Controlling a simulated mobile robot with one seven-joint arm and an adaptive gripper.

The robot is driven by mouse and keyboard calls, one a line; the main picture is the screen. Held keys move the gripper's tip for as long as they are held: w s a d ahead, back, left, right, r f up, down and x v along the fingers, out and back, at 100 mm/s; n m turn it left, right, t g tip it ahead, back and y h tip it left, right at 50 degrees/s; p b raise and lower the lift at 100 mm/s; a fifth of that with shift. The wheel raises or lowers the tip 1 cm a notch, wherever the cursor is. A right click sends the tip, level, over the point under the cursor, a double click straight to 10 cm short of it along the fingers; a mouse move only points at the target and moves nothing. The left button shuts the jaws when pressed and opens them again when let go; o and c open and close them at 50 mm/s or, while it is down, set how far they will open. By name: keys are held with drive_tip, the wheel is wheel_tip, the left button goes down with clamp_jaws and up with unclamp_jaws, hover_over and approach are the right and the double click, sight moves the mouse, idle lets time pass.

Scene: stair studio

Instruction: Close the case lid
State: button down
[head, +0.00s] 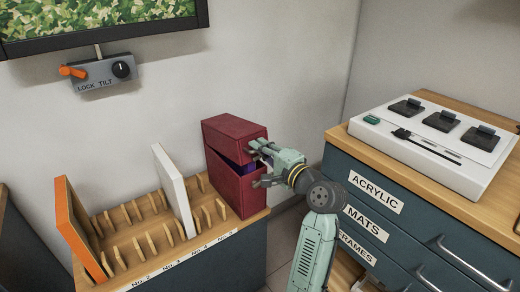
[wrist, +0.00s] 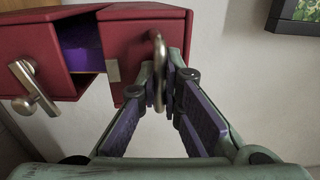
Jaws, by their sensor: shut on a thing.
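The dark red case (head: 236,192) stands upright at the right end of the wooden rack top. Its lid (head: 234,131) is the upper part, partly open, with a narrow wedge-shaped gap showing purple inside. In the wrist view, the lid (wrist: 140,28) is on the right and the case body (wrist: 30,50) on the left. A metal loop handle (wrist: 158,60) is on the lid and a metal T-shaped catch (wrist: 36,88) on the body. My gripper (head: 262,164) is at the lid's front; in the wrist view its fingertips (wrist: 168,88) are shut on the loop handle.
A wooden slotted rack (head: 140,235) holds a white panel (head: 174,190) and an orange panel (head: 80,228) left of the case. A drawer cabinet (head: 400,220) with a white device (head: 435,143) stands right of my arm. A grey lock/tilt box (head: 100,73) is on the wall.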

wheel_tip(320, 180, down, 6)
drive_tip(key=b, duration=0.3)
drive_tip(key=shift+t+y, duration=0.3)
drive_tip(key=shift+t, duration=0.1)
drive_tip(key=shift+f, duration=0.1)
drive_tip(key=c, duration=2)
unclamp_jaws()
drive_tip(key=v, duration=1.2)
drive_tip(key=shift+w, duration=0.1)
